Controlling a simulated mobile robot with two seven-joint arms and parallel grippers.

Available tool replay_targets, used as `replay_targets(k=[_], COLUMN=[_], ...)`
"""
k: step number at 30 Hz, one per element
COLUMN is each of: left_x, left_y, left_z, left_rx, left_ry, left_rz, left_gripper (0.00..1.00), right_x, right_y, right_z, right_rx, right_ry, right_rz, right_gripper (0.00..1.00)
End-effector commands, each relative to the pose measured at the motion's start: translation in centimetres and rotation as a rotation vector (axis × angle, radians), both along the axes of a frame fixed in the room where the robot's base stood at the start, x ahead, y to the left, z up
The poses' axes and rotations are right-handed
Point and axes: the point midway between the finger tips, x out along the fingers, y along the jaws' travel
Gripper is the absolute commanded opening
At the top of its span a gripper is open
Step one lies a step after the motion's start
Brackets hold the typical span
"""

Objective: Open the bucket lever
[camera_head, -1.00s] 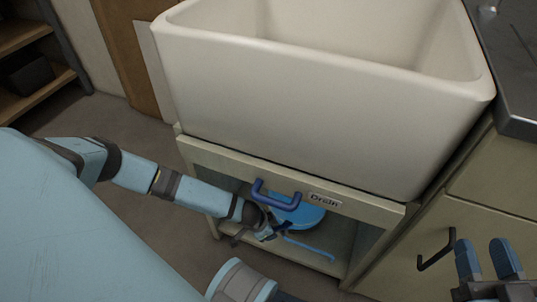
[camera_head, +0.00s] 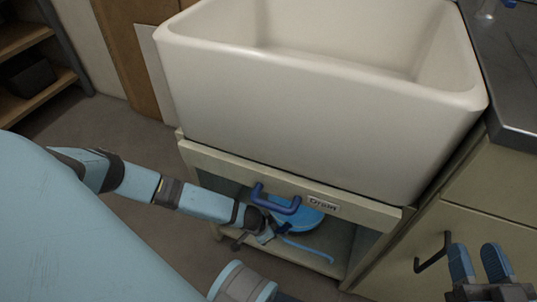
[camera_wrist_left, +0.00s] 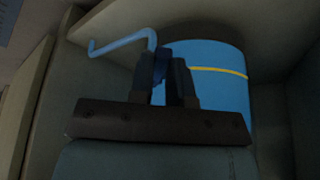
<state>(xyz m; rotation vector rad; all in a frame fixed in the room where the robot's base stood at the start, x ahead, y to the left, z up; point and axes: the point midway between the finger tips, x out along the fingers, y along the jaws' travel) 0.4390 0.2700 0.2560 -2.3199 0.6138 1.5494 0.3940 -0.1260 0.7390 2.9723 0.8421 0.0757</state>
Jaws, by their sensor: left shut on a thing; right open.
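A blue bucket (camera_head: 306,218) stands inside the low open compartment under the sink, partly hidden by the front rail. It shows with a yellow stripe in the left wrist view (camera_wrist_left: 222,92). The light-blue lever (camera_head: 308,248) is a thin bent rod at the bucket's front, reaching to the right. In the left wrist view the lever (camera_wrist_left: 122,43) runs from the fingers to the upper left. My left gripper (camera_head: 268,234) is at the compartment opening, shut on the lever's near end; its fingers (camera_wrist_left: 172,78) hide the grasp. My right gripper (camera_head: 475,264) is open and empty at the lower right.
A large white sink (camera_head: 310,115) sits above the compartment. A dark blue handle (camera_head: 275,203) and a "Drain" label (camera_head: 323,204) are on the front rail (camera_head: 352,209), close above my left gripper. A cabinet with a black handle (camera_head: 431,254) stands at right.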

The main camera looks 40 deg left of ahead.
Motion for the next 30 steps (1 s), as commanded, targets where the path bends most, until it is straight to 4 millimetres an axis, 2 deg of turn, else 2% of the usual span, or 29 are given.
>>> replay_targets(k=[1, 8, 12, 18, 24, 30], left_x=[-0.4, -0.8, -1.0, -1.1, -1.1, -1.0], left_y=[-0.2, -1.0, -1.5, -2.4, -3.1, -3.4], left_z=[0.6, 0.7, 0.5, 0.3, 0.1, 0.0], left_rx=[0.0, -0.001, 0.0, 0.0, 0.001, 0.002], left_ry=[0.006, 0.007, 0.007, 0.007, 0.006, 0.005], left_rz=[0.02, 0.144, 0.237, 0.387, 0.501, 0.568], left_gripper=[0.0, 0.0, 0.0, 0.0, 0.0, 0.0], right_x=[-0.7, -2.7, -2.4, -2.5, -2.6, -2.7], right_y=[0.4, 1.6, 1.3, 1.1, 0.9, 0.8], right_z=[0.0, 0.0, 2.8, 5.9, 7.5, 8.2], right_rx=[0.042, 0.169, 0.21, 0.26, 0.285, 0.299], right_ry=[0.075, 0.289, 0.189, 0.094, 0.037, 0.01], right_rz=[-0.004, 0.005, -0.014, -0.031, -0.039, -0.042], right_gripper=[0.43, 0.43, 0.43, 0.43, 0.43, 0.43])
